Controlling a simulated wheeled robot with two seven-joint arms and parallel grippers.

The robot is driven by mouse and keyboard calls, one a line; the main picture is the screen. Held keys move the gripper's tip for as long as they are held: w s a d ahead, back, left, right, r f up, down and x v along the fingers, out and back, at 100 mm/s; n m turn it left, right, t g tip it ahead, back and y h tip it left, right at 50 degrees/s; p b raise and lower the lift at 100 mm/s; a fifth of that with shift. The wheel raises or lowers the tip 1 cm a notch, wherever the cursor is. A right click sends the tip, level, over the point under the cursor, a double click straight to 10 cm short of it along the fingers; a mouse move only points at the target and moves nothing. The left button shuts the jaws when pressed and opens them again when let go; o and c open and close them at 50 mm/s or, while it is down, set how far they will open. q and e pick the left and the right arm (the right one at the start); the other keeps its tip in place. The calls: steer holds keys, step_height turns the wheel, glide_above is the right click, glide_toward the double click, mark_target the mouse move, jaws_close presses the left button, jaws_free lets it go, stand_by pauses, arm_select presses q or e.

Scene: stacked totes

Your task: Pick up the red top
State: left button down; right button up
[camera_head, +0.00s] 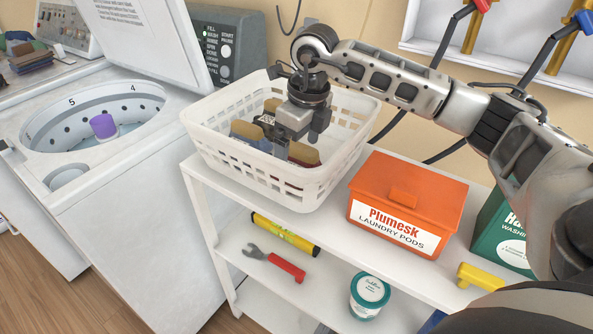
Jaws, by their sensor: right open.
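A white laundry basket (335,180) stands on top of the white shelf unit and holds several folded pieces of cloth. A folded piece with dark red and tan parts (303,153) lies at the basket's right side, partly hidden by my gripper; it looks like the red top. My right gripper (300,132) reaches down into the basket from above, open, with its fingers just over or beside this red piece. I cannot tell whether they touch it. My left gripper is not in view.
Blue and tan folded cloth (247,130) lies left of my gripper in the basket. An orange laundry pods box (408,198) stands close right, with a green box (500,222) beyond. An open washing machine (120,190) stands left, with a purple-topped agitator (103,126).

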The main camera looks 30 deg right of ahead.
mark_target(296, 162)
steer(key=shift+w+a+f+p, duration=0.1)
steer(key=shift+w+f+p, duration=0.15)
steer(key=shift+f, duration=1.1)
steer(key=shift+w+a+f+p, duration=0.1)
steer(key=shift+f+p, duration=0.1)
steer(key=shift+f, duration=1.15)
steer(key=shift+r, duration=0.1)
steer(key=c, duration=0.8)
